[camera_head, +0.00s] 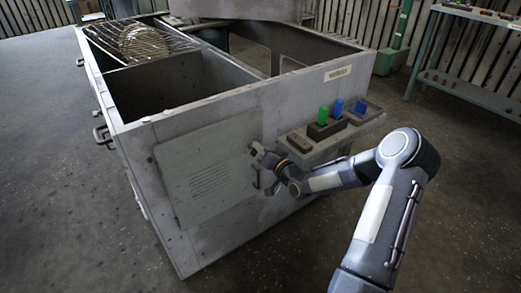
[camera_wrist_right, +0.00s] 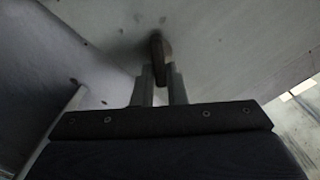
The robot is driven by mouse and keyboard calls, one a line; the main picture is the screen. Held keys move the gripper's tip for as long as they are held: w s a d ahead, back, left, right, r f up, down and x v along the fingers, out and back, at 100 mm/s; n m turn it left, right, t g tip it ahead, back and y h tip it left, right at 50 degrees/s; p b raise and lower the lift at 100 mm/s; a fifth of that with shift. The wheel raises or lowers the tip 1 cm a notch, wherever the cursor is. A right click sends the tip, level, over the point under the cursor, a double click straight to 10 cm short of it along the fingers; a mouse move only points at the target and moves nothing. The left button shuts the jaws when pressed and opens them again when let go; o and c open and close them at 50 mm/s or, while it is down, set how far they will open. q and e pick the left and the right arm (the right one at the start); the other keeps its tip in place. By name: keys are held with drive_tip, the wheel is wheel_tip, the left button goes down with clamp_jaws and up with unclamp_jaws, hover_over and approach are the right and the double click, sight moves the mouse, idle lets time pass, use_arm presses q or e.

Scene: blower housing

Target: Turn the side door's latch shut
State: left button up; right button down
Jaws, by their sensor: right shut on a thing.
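The side door (camera_head: 208,168) is a pale grey-green panel on the front face of the grey blower housing (camera_head: 180,235). It lies close against the housing face. My right gripper (camera_head: 258,150) is at the door's right edge. In the right wrist view the gripper (camera_wrist_right: 158,70) is shut on the latch (camera_wrist_right: 157,47), a small brown-grey piece standing out from the pale panel. The gripper hides most of the latch in the head view, and its exact angle is hard to tell. My left gripper is in neither view.
A small shelf (camera_head: 340,137) on the housing, just right of my right gripper, carries green and blue items and a brown block. A wire grille (camera_head: 140,42) lies over the open top at the back left. A workbench (camera_head: 470,85) stands at the far right. The floor at left is clear.

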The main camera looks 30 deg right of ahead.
drive_tip(key=shift+d+f+m, duration=0.1)
drive_tip(key=shift+f+m, duration=0.15)
drive_tip(key=shift+m, duration=1.4)
drive_tip(key=shift+a+f+m, duration=0.1)
drive_tip(key=shift+f+m, duration=0.1)
drive_tip(key=shift+m, duration=1.5)
drive_tip(key=shift+d+f+m, duration=0.1)
drive_tip(key=shift+f+m, duration=0.15)
drive_tip(key=shift+m, duration=1.4)
drive_tip(key=c, duration=1.5)
unclamp_jaws()
drive_tip(key=shift+r, duration=0.1)
drive_tip(key=s, duration=0.2)
drive_tip(key=s+p, duration=0.1)
drive_tip(key=s, duration=0.2)
drive_tip(key=s+p, duration=0.1)
drive_tip(key=s, duration=0.1)
drive_tip(key=shift+s+d, duration=0.3)
drive_tip(key=shift+s, duration=0.1)
